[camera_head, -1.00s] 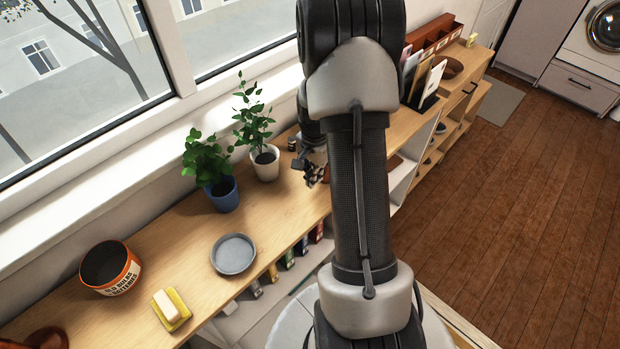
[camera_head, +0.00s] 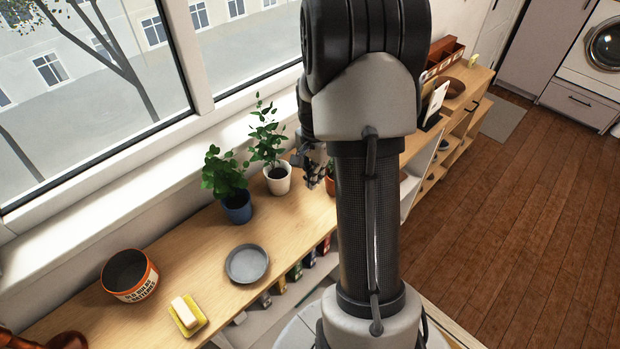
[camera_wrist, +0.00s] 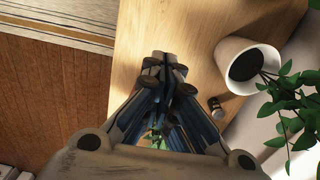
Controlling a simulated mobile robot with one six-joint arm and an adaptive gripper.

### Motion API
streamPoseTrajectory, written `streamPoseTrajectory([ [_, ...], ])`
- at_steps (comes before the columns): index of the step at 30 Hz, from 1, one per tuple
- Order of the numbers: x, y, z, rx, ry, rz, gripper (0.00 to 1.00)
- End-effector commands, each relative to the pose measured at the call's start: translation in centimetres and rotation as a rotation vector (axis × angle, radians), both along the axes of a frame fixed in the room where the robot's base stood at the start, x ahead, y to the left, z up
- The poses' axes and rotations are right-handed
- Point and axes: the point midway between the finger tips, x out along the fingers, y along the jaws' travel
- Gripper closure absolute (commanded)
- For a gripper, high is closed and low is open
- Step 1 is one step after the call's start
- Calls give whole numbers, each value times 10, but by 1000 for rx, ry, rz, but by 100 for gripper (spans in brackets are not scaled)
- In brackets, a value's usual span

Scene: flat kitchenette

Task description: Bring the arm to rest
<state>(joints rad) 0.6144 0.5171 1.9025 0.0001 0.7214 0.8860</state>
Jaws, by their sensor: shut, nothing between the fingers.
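My gripper (camera_head: 311,172) shows in the head view just left of my arm, above the wooden counter and to the right of the white plant pot. My arm hides part of it. In the wrist view my gripper (camera_wrist: 165,68) points over the wooden counter top (camera_wrist: 190,25), its fingers together with nothing between them. The white pot (camera_wrist: 248,66) stands to the right of the fingers there, apart from them.
On the counter stand a white pot (camera_head: 277,180), a blue pot (camera_head: 237,208), a grey dish (camera_head: 247,264), a yellow butter dish (camera_head: 187,316) and an orange-rimmed pot (camera_head: 130,276). A letter holder (camera_head: 432,105) stands farther back. The wooden floor (camera_head: 530,220) at right is clear.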

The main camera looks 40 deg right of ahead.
Motion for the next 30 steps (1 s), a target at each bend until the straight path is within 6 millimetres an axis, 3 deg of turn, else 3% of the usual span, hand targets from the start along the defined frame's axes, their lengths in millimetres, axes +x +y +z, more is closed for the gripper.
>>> streamPoseTrajectory([
  [9, 0, 1, 5, 0, 0, 4, 100],
  [13, 3, 15, 25, -14, -20, 72, 100],
  [20, -8, 94, 111, -79, -101, 433, 100],
  [24, -33, 146, 153, -124, -154, 687, 100],
  [30, -85, 209, 190, -199, -230, 1043, 100],
])
